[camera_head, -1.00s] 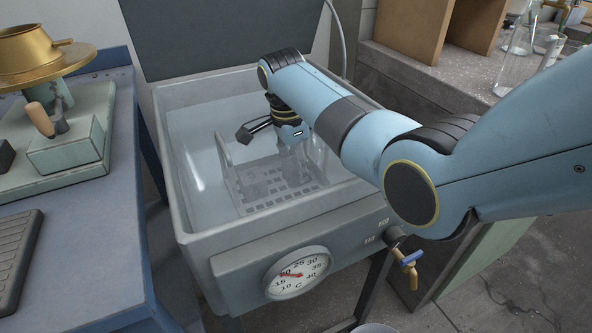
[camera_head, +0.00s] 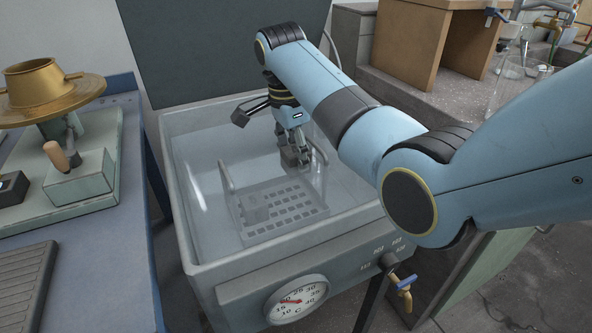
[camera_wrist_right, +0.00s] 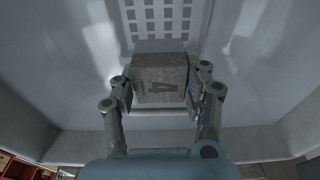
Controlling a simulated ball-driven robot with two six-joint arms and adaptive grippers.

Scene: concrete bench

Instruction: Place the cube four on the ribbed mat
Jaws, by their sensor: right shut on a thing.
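Cube four, a grey concrete block marked 4, is held between the fingertips of my right gripper (camera_wrist_right: 163,80) in the right wrist view (camera_wrist_right: 160,82). In the head view the cube (camera_head: 290,157) shows under my right gripper (camera_head: 296,148), over the back part of a perforated rack inside the water tank. I cannot tell whether it is clear of the water. The dark ribbed mat (camera_head: 24,290) lies on the blue bench at the lower left, with nothing seen on it. My left gripper is not in view.
The tank's rim (camera_head: 184,232) stands between the rack and the blue bench (camera_head: 95,265). A brass bowl device (camera_head: 45,85) on a green base stands behind the mat.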

